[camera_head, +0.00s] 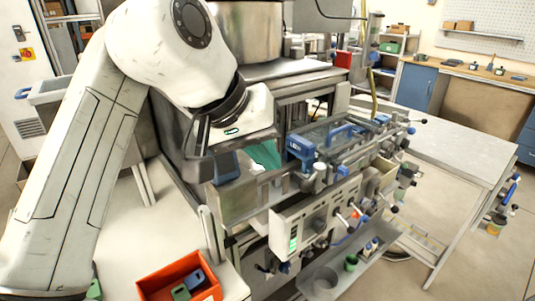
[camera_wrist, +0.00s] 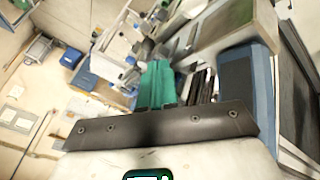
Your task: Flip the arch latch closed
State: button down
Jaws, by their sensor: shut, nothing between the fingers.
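A blue arch-shaped block with white lettering (camera_head: 302,148), which looks like the arch latch, stands on top of the grey machine. I cannot clearly tell whether it is open or closed. My gripper (camera_head: 268,156) has teal fingers and is just left of the blue block in the head view. The fingers are shut and empty, and I see no clear contact with the block. In the wrist view my gripper (camera_wrist: 157,68) points at the machine's top. The latch cannot be made out clearly there.
A blue handle (camera_head: 342,132) sits on the clear cover right of the block. Knobs and levers line the machine's front (camera_head: 340,205). A large metal drum (camera_head: 246,32) stands behind. An orange bin (camera_head: 178,278) is at the lower left. A grey table (camera_head: 455,145) is at right.

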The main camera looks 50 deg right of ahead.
aim_at(314, 177)
jog(key=x, duration=0.7)
jog(key=shift+d+f, duration=0.1)
jog(key=shift+f, duration=0.15)
jog(key=shift+s+r, duration=0.1)
